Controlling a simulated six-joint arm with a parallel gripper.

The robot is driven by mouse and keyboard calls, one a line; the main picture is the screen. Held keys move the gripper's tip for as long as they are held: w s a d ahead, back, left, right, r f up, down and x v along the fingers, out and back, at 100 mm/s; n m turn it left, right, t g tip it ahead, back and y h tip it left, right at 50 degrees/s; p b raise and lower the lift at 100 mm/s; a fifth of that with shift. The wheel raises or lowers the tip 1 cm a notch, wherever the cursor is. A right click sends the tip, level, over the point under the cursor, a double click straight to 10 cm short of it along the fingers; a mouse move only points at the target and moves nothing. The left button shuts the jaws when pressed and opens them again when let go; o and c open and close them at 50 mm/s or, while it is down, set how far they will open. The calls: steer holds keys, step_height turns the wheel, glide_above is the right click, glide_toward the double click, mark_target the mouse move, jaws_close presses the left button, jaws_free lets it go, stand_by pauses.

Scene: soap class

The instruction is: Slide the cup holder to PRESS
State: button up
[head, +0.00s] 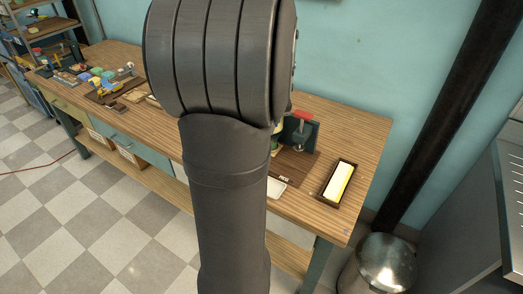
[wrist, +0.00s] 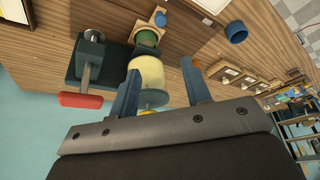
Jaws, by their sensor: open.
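In the wrist view my gripper (wrist: 160,68) is open, with its two blue-grey fingers apart. A cream cylinder (wrist: 149,73) shows between the fingers, nearer the left one; I cannot tell whether they touch. A green-rimmed round cup (wrist: 147,38) sits just beyond it, and this may be the cup holder. A teal press (wrist: 88,55) with a metal post and red handle (wrist: 80,100) stands to the left. In the head view the press (head: 300,132) shows right of my arm, on a dark board with a PRESS label (head: 283,180). My arm hides the gripper there.
A dark tray with white and yellow contents (head: 340,180) lies near the table's right end. A white dish (head: 276,187) shows beside my arm. A blue cup (wrist: 236,33) stands apart on the wooden table. Several small items crowd the table's far left. A metal bin (head: 382,262) stands on the floor.

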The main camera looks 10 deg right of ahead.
steer(key=x, duration=1.1)
steer(key=s+x, duration=0.1)
steer(key=x, duration=0.5)
steer(key=shift+a+f, duration=0.2)
steer(key=shift+f, duration=0.25)
steer(key=shift+c, duration=0.4)
jaws_close()
steer(key=s+d, duration=0.8)
steer(key=shift+s+d, duration=0.2)
steer(key=shift+d, duration=0.1)
